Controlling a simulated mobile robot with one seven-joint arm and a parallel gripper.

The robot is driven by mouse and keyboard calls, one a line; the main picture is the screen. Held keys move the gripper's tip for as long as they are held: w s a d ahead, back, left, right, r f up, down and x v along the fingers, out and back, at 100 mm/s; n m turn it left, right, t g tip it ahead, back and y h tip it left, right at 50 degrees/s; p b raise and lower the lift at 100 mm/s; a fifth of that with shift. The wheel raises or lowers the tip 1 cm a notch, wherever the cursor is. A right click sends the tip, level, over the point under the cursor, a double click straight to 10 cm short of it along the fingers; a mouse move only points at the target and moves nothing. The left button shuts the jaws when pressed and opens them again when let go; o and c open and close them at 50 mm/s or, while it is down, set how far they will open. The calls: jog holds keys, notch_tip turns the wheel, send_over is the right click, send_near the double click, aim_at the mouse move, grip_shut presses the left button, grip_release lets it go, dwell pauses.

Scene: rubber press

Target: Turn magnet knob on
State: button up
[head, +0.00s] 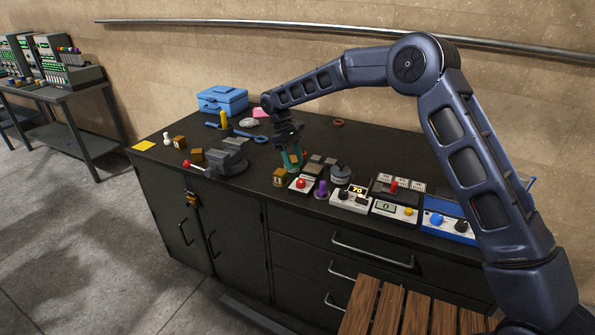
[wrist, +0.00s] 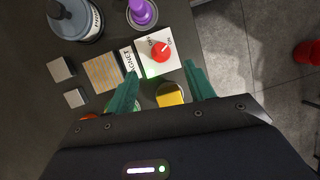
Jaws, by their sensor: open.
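The magnet knob is a red round knob (wrist: 160,52) on a small white panel (wrist: 175,60) with ON and OFF marks and a MAGNET label beside it. It also shows in the head view as a red knob (head: 301,183) at the bench's front edge. My gripper (wrist: 161,72) has teal fingers spread apart with nothing between the tips. The knob lies just beyond the fingertips, in line with the gap. In the head view my gripper (head: 293,161) points down above the bench, just behind the knob panel. A green glow shows on the panel's near edge.
A brass-coloured block (wrist: 170,95) is close to the right finger. A purple knob (wrist: 141,12) and a grey cylinder (wrist: 76,18) stand beyond the panel. Grey and tan square plates (wrist: 103,73) lie to the left. A vise (head: 225,160) and a control box (head: 351,198) flank the area.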

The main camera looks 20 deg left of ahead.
jog(key=shift+v, duration=1.6)
